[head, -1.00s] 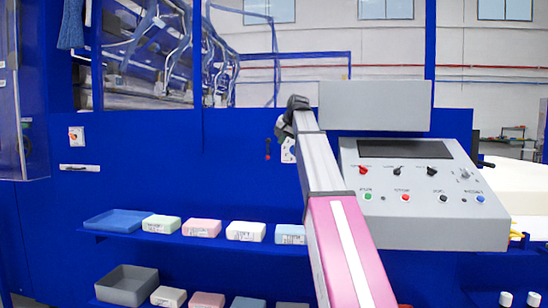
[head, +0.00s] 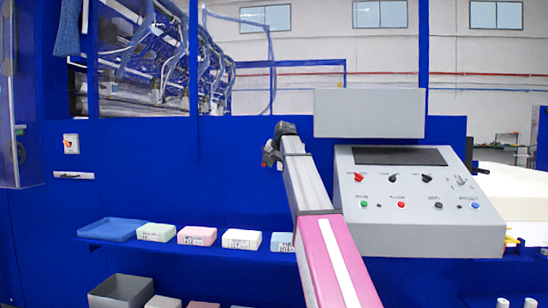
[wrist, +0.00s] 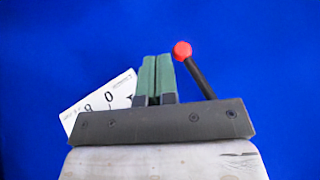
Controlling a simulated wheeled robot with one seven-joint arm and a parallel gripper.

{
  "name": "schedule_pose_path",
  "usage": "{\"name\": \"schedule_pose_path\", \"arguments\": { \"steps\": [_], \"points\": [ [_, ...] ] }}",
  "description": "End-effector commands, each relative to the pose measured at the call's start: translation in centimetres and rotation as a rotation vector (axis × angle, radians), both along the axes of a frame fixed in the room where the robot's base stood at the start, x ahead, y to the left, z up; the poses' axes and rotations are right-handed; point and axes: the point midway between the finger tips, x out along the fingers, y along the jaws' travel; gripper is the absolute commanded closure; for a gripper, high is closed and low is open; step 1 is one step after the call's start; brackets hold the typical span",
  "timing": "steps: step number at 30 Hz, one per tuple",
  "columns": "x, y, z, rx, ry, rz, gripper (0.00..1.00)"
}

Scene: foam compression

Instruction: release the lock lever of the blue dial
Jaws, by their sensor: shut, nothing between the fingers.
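My gripper (wrist: 156,62) is shut and empty, its two green fingertips together in the wrist view. Just right of the fingertips is a lever with a red ball knob (wrist: 182,51) and a black rod (wrist: 199,78); the rod leans up to the left and its lower end is hidden behind my gripper. I cannot tell if the fingers touch it. A white dial plate (wrist: 98,101) with printed marks shows tilted on the left, partly hidden by the gripper. No blue dial is clearly seen. In the head view my gripper (head: 270,155) is at the blue panel, largely covering this spot.
A grey control console (head: 415,215) with knobs and buttons stands close to the right of my arm. A shelf (head: 200,248) below holds a blue tray (head: 112,229) and several foam blocks. The blue panel (head: 130,180) left of my gripper is mostly bare.

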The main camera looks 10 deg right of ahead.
Motion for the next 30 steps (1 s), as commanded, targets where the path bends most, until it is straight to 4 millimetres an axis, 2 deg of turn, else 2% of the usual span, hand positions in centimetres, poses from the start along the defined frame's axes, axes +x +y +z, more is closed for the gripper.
{"name": "schedule_pose_path", "arguments": {
  "steps": [6, 30],
  "points": [
    [0.64, 0.27, -0.84, 0.0, 0.0, 0.0, 1.0],
    [0.77, 0.7, -1.08, 0.073, -0.024, -0.001, 1.0]
  ]
}}
